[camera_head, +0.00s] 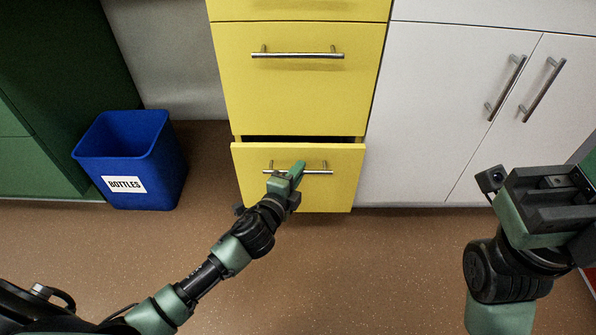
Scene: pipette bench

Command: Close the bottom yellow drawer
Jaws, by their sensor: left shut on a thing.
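The bottom yellow drawer (325,192) stands a little way out of the yellow cabinet, with a dark gap along its top edge. It has a horizontal metal bar handle (318,172). My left gripper (293,172) is at the middle of this handle and shut on it; the gripper hides part of the bar. My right gripper (545,185) is at the right edge of the view, away from the drawer, and its fingertips do not show clearly.
The yellow drawer above (300,95) is shut. A blue bin (150,165) labelled BOTTLES stands on the floor to the left. White cabinet doors (440,110) with metal handles are on the right. The brown floor (370,270) in front of the drawer is clear.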

